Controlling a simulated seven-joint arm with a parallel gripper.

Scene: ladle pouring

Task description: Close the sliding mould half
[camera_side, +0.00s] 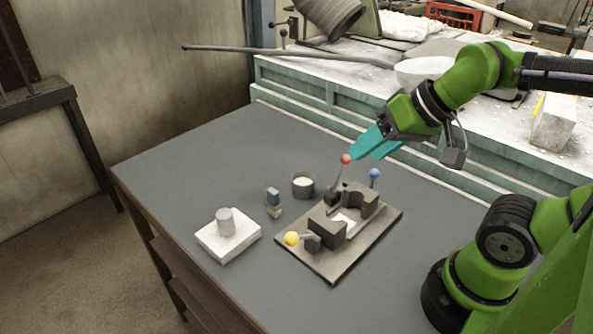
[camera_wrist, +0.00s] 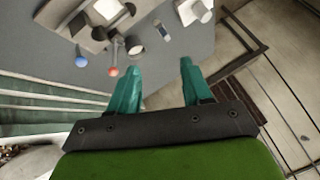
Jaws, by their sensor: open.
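The mould stands on a grey base plate (camera_side: 333,264) on the table. It has two dark blocks, a near one (camera_side: 327,228) and a far one (camera_side: 357,202), with a gap between them showing a pale surface. A yellow knob (camera_side: 291,239) sits on a short rod at the near block. A red knob (camera_side: 345,159) tops a tilted lever behind the mould, and a blue knob (camera_side: 374,174) stands on a post beside it. My gripper (camera_side: 367,148) is open and empty above the mould's far end. In the wrist view, the red knob (camera_wrist: 113,71) lies just left of my gripper's (camera_wrist: 159,67) fingers.
A small round pot (camera_side: 303,185) stands behind the mould. A blue-and-grey block (camera_side: 273,202) and a white slab (camera_side: 220,249) with a cylinder (camera_side: 227,222) on it stand to the left. A long ladle handle (camera_side: 235,50) crosses above the bench behind.

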